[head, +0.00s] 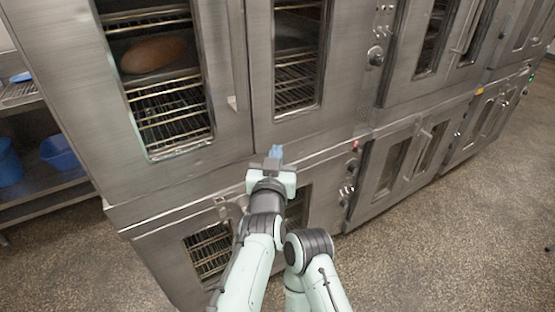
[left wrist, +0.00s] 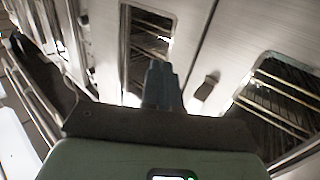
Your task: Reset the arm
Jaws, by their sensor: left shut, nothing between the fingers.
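My left gripper (head: 276,152) is in front of the steel ovens, near the seam between the upper and lower units. Its bluish fingers are shut with nothing between them. They also show in the left wrist view (left wrist: 161,82), pointing toward the oven fronts. I cannot tell whether the fingertips touch the oven. My right gripper is not in view.
The upper oven (head: 228,60) has closed glass doors; a brown loaf (head: 153,53) lies on a rack behind the left one. More ovens stand to the right. Blue bins (head: 60,152) sit on a shelf at left. The speckled floor (head: 450,240) is clear at right.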

